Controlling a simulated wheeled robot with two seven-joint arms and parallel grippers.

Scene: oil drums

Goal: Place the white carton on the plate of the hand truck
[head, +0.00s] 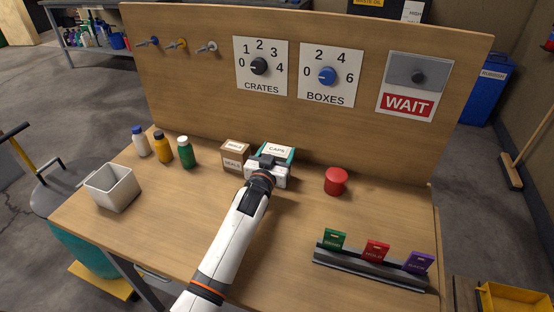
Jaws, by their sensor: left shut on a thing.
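A white and teal carton marked CAPS (279,149) stands on the workbench, beside a brown carton. My left gripper (267,163) is at its near side, shut on it; the fingertips are partly hidden by the gripper body. The carton looks upright, and I cannot tell whether it is clear of the bench top. A yellow frame with a black handle (28,152) at the far left may be the hand truck. I cannot make out its plate. My right gripper is not in view.
The brown carton (235,154) is close left of the held carton. Several bottles (163,149) and a grey bin (111,188) stand further left. A red round object (336,181) and a card rack (370,268) are to the right. The upright panel (220,100) closes the back.

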